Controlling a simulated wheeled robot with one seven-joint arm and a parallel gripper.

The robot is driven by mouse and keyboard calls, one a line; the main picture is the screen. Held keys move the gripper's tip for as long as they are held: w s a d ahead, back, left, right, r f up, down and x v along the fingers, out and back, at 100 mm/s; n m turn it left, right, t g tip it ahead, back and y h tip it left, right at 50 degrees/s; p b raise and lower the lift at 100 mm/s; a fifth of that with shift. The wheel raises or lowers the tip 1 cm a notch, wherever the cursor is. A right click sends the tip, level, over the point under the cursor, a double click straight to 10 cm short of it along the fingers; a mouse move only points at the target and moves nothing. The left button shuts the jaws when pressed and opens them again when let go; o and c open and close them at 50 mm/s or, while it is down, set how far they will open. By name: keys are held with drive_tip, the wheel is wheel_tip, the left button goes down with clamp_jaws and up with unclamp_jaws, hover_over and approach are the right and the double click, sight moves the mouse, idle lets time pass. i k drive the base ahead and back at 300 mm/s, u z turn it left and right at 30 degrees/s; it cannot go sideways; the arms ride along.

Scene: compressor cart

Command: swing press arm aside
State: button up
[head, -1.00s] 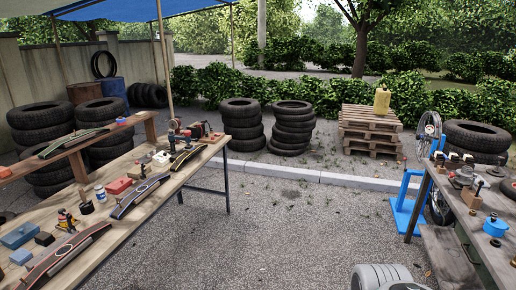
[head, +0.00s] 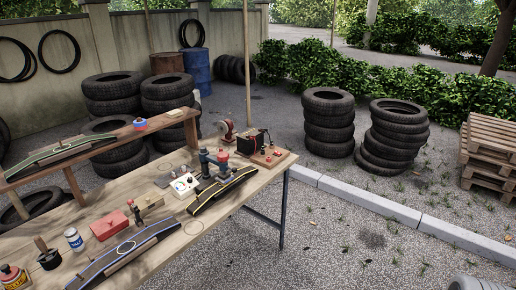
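I cannot pick out a press arm for certain. A small dark upright tool with a blue-grey post (head: 204,161) stands on the wooden workbench (head: 262,186), near its far end, and may belong to a press. A long dark curved piece with yellow edges (head: 222,190) lies just in front of it and partly hides its foot. A second long curved piece with blue edges (head: 125,255) lies nearer. A third with green edges (head: 65,150) rests on the raised shelf (head: 112,140). My gripper is not in view.
A grinder-like red wheel (head: 226,130) and a black box (head: 252,142) stand at the bench's far end. A red box (head: 109,225), a white jar (head: 74,239) and a white meter (head: 184,185) crowd the bench. Tyre stacks (head: 329,122) stand behind; open gravel (head: 350,240) lies right.

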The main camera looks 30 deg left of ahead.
sight(221, 164)
drive_tip(key=i, duration=1.75)
drive_tip(key=u, duration=3.65)
drive_tip(key=i, duration=0.5)
drive_tip(key=z, duration=0.05)
